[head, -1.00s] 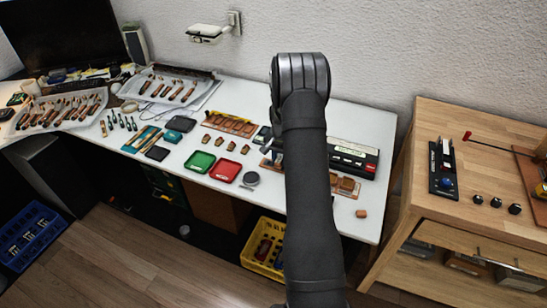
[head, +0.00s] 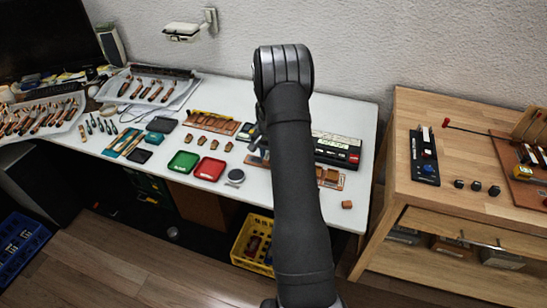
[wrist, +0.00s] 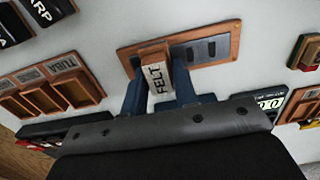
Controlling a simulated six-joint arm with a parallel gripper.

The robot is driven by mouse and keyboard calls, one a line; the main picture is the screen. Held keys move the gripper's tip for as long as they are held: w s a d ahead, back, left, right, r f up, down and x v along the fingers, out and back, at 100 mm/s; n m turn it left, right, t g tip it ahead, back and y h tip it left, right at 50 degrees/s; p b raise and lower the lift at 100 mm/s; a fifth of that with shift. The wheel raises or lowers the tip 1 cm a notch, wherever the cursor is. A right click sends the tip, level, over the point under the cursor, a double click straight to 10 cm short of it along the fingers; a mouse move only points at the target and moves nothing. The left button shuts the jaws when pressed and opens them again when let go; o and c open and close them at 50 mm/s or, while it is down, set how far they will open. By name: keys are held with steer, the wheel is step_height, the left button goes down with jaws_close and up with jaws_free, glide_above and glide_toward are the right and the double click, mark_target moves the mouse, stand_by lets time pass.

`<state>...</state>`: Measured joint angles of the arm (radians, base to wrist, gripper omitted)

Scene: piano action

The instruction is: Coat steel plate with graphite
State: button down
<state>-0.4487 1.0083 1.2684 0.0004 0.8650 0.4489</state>
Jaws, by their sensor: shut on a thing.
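In the wrist view my gripper (wrist: 160,90) has its two blue fingers on either side of a block labelled FELT (wrist: 155,78) and is shut on it. The block has a tan wooden top and a pale labelled side. In the head view my arm hides the gripper and the block. I cannot identify a steel plate or graphite by label. A round grey tin (head: 236,176) stands on the white table.
A green tray (head: 183,161) and a red tray (head: 209,169) lie left of the tin on the white table (head: 345,217). A wooden bench (head: 455,150) at right holds a black device (head: 425,160) and several dark knobs. A yellow crate (head: 250,240) stands below the table.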

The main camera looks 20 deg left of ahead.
mark_target(257, 159)
steer(key=shift+a, duration=4.2)
step_height(257, 159, up, 8)
steer(key=shift+f, duration=3.85)
steer(key=shift+d+f, duration=0.25)
steer(key=shift+d, duration=1.65)
steer(key=a, duration=0.3)
steer(key=shift+a+r, duration=0.1)
steer(key=shift+r, duration=0.05)
steer(key=shift+a+r, duration=0.15)
steer(key=shift+r, duration=0.4)
steer(key=shift+a+r, duration=0.15)
steer(key=shift+r, duration=3.3)
